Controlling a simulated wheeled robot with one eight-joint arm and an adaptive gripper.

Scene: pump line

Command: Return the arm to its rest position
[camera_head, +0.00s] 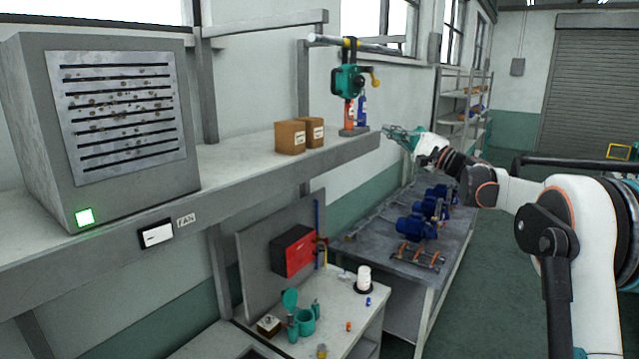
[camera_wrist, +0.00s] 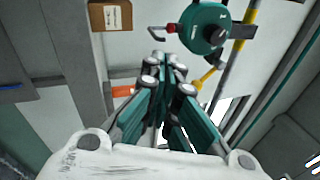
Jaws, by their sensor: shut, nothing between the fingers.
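My arm reaches in from the right in the head view, white with black joints and orange rings. My gripper (camera_head: 388,131) is at its end, close to the right end of the upper shelf and to the right of the hanging teal tool. In the wrist view my gripper (camera_wrist: 163,62) has its teal fingers together, with nothing between them. The teal hoist-like tool (camera_head: 348,80) hangs on a dark strap from a rail. It also shows in the wrist view (camera_wrist: 205,28), beyond the fingertips.
The shelf (camera_head: 225,168) holds a fan box (camera_head: 100,120), cardboard boxes (camera_head: 290,137) and small bottles (camera_head: 350,113) near my gripper. Below are a workbench with a red box (camera_head: 293,251) and a table with blue pumps (camera_head: 416,228). Open floor (camera_head: 505,250) lies to the right.

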